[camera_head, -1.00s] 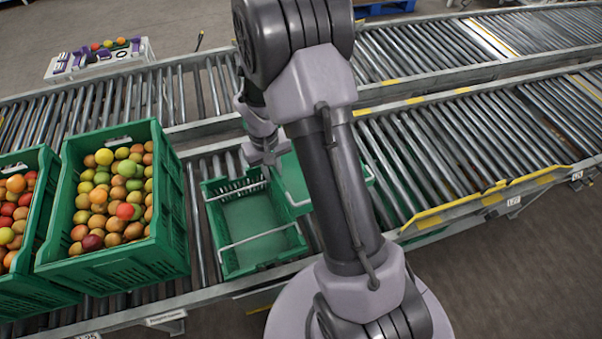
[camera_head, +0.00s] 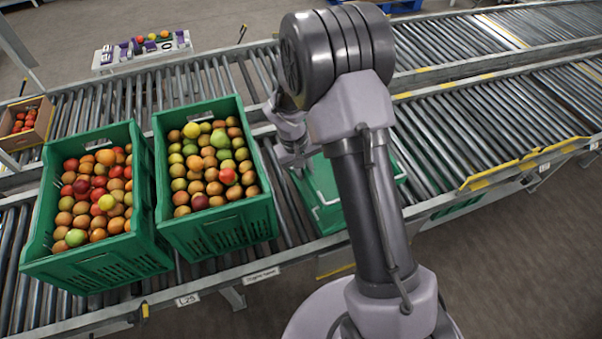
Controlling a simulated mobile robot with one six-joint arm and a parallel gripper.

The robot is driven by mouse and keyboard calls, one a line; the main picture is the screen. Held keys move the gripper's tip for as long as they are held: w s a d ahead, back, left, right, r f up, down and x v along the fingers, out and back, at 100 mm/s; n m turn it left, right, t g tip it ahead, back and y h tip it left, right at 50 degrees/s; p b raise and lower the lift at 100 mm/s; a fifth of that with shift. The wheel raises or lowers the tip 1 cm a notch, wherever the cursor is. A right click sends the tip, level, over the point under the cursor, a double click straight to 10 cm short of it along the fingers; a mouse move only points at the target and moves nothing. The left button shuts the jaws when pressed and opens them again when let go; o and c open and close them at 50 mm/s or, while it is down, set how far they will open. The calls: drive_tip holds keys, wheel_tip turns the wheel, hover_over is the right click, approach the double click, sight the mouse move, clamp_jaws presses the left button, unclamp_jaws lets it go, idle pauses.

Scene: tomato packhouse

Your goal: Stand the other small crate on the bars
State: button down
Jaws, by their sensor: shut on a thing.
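An empty green crate (camera_head: 323,190) shows beside my arm on the near roller conveyor, with pale bars along it. My arm hides much of it, and I cannot tell whether one or two crates are there. My gripper (camera_head: 294,160) is at the back left corner of this green area, shut on a small green crate. The held part is too small and covered to make out clearly. More green (camera_head: 399,171) shows to the right of my arm.
Two green crates full of tomatoes, one at the far left (camera_head: 98,262) and one nearer my gripper (camera_head: 222,236), stand left. A brown box (camera_head: 42,123) of tomatoes sits further back. Yellow guard rails (camera_head: 515,168) edge the right conveyor, whose rollers are bare.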

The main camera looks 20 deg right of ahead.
drive_tip(key=shift+w+d+f, duration=0.85)
drive_tip(key=shift+w+f, duration=0.05)
drive_tip(key=shift+f+b, duration=1.3)
drive_tip(key=shift+f, duration=0.8)
drive_tip(key=shift+a+f+b, duration=0.1)
drive_tip(key=shift+f+b, duration=0.2)
drive_tip(key=shift+f, duration=0.05)
drive_tip(key=c, duration=1.2)
unclamp_jaws()
drive_tip(key=c, duration=0.3)
drive_tip(key=shift+c, duration=0.2)
wheel_tip(320, 180, up, 7)
drive_tip(key=p, duration=0.5)
